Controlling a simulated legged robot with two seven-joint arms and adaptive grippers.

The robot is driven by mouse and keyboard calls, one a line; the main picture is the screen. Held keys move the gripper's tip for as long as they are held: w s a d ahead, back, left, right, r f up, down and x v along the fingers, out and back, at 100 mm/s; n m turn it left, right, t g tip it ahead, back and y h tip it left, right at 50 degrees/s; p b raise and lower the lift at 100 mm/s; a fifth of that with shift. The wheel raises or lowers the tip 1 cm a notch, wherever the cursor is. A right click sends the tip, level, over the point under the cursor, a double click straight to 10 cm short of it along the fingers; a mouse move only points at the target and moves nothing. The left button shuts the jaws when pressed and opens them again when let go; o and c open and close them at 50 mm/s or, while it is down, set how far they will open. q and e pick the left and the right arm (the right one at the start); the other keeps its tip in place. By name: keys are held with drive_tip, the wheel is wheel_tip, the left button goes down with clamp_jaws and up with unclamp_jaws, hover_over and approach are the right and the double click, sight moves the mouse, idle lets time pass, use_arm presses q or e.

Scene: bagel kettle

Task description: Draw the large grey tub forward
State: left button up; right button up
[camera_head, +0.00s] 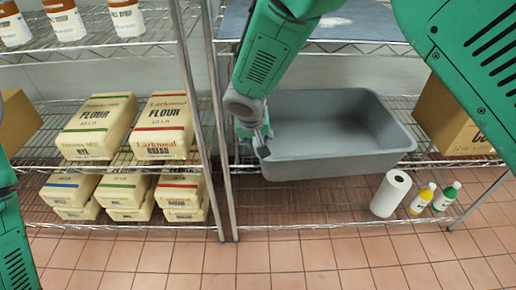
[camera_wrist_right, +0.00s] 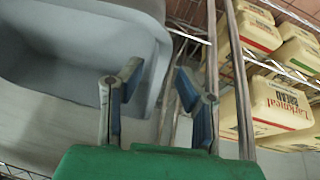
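The large grey tub (camera_head: 335,165) sits on the middle wire shelf of the right-hand rack, open side up and apparently empty. Its front wall covers part of the shelf's front edge. My right gripper (camera_head: 262,140) is at the tub's left end, by the front left corner. In the right wrist view the gripper (camera_wrist_right: 158,90) is open, its blue-padded fingers apart. The tub's rim (camera_wrist_right: 163,45) runs toward the gap between them; one finger overlaps the tub and the other is outside it. I cannot tell whether they touch. My left gripper is out of view; only its green arm shows at the left edge.
A rack post (camera_head: 222,150) stands just left of my right gripper. Flour bags (camera_head: 163,127) fill the left rack. A cardboard box (camera_head: 450,120) is right of the tub. A paper roll (camera_head: 390,194), a yellow bottle (camera_head: 422,199) and a green bottle (camera_head: 446,197) stand below. The tiled floor in front is clear.

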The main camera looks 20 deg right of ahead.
drive_tip(key=shift+v, duration=1.8)
drive_tip(key=s+d+f+n+g+y, duration=0.1)
drive_tip(key=s+d+f+g+y, duration=0.15)
drive_tip(key=s+f, duration=0.65)
drive_tip(key=s+d+f+n+g+y, duration=0.1)
drive_tip(key=s+d+f, duration=0.3)
drive_tip(key=s+f, duration=0.45)
drive_tip(key=s+d+f, duration=0.1)
drive_tip(key=s+d, duration=0.2)
drive_tip(key=s, duration=0.3)
drive_tip(key=s+d+f+h, duration=0.1)
drive_tip(key=s+d, duration=0.1)
drive_tip(key=s, duration=0.4)
drive_tip(key=s+d+f, duration=0.1)
drive_tip(key=s+d, duration=0.2)
drive_tip(key=s, duration=0.3)
drive_tip(key=shift+s+d+n, duration=0.2)
drive_tip(key=shift+d+n, duration=0.1)
